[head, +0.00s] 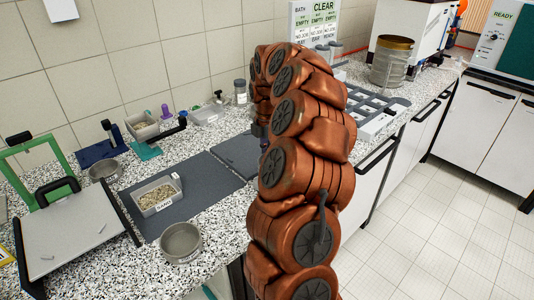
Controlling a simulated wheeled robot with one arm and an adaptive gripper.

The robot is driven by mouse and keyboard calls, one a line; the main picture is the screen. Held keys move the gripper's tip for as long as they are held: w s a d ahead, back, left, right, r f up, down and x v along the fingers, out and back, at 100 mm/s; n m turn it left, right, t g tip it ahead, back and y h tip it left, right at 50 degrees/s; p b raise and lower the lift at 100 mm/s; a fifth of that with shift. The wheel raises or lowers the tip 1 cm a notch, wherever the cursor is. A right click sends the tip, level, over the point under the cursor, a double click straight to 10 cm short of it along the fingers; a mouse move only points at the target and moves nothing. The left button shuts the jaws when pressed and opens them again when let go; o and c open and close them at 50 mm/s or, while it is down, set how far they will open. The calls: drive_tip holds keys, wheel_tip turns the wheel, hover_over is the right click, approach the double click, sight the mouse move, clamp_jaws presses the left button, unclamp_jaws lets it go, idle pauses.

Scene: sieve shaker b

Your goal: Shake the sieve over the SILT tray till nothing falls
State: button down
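A round grey metal sieve or pan (181,242) sits on the speckled bench near its front edge. A similar round one (105,172) stands farther back to the left. A clear labelled tray (158,195) with pale grains lies on the dark grey mat; its label is too small to read. I cannot make out a tray marked SILT. My copper-coloured arm rises through the middle of the picture and hides part of the bench. My gripper does not show; the arm hides its end.
A small bin (142,126) and a clear box (207,114) are near the wall. A tall sieve stack (391,62) stands at the back right. Bare mat (205,178) lies right of the labelled tray. The right floor is clear.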

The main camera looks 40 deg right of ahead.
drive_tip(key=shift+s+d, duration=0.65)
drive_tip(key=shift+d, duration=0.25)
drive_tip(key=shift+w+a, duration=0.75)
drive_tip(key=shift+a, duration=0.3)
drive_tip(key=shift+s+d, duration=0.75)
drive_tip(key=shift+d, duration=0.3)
